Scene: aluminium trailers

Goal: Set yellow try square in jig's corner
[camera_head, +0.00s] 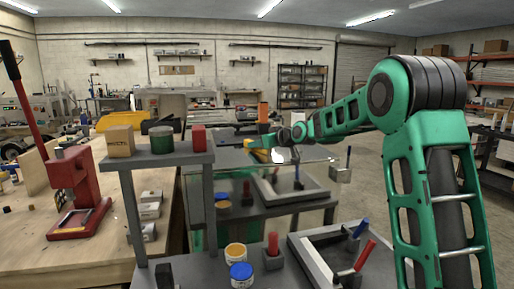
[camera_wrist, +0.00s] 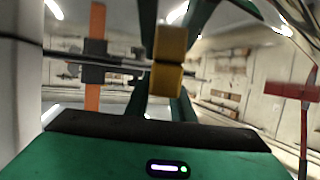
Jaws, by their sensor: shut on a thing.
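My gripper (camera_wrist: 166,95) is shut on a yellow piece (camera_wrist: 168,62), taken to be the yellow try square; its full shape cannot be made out. In the head view my arm reaches in from the right, and my gripper (camera_head: 268,141) is far out near the middle, with yellow (camera_head: 252,145) beside it. A similar grey frame (camera_head: 310,262) lies on the near bench.
A raised grey shelf (camera_head: 185,158) with a cardboard box, green tin and red block stands left of my arm. Blue-lidded and yellow-rimmed tins (camera_head: 241,274), a red-handled tool (camera_head: 365,256) and a red press (camera_head: 75,190) stand nearby.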

